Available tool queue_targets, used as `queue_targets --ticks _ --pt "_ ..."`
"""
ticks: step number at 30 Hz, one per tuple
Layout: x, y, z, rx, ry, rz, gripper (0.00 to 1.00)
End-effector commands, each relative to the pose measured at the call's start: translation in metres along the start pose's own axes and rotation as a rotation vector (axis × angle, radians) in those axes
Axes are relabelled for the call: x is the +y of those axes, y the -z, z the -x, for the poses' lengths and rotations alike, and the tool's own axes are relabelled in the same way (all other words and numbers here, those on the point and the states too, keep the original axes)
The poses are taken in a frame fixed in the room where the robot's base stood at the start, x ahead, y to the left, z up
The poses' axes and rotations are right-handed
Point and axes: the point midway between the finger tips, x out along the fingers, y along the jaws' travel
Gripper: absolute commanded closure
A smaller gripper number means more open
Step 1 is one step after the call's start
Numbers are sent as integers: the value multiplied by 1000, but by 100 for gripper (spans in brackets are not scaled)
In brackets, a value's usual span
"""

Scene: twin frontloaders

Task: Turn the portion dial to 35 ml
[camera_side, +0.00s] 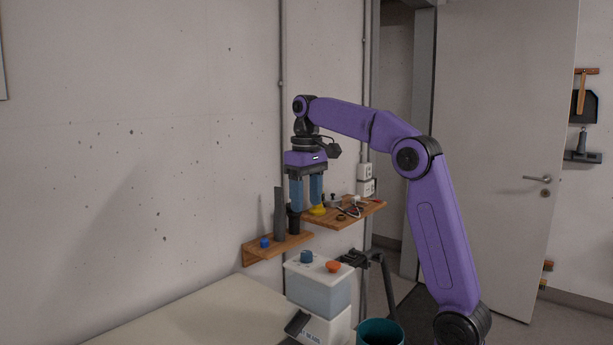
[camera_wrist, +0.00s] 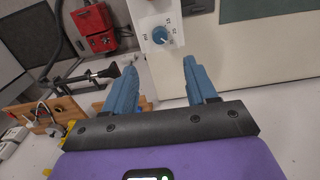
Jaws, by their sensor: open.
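The portion dial, a round blue knob with a light pointer mark (camera_wrist: 160,36), sits on a white panel (camera_wrist: 146,14) with small printed numbers at the top of the wrist view. The mark appears to point toward the lower right; the number there is too small to read surely. In the side view a blue knob (camera_side: 306,257) stands on the lid of a white dispenser (camera_side: 318,288); I cannot tell whether it is the same dial. My gripper (camera_side: 306,205) points down above it, apart and empty. Its blue fingers, open in the wrist view (camera_wrist: 158,69), are clear of the dial.
An orange knob (camera_side: 333,266) is beside the blue one. Wooden wall shelves (camera_side: 265,252) with upright dark tubes and small items are behind. A teal bin (camera_side: 380,332) stands at the bottom. The pale tabletop (camera_side: 200,315) is clear at left.

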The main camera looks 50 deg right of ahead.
Motion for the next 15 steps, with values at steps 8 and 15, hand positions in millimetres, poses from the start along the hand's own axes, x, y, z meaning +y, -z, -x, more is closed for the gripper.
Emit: queue_targets --ticks 8,15 --pt "0 1 29 1 0 0 43" --pt "0 1 44 1 0 -1 43"
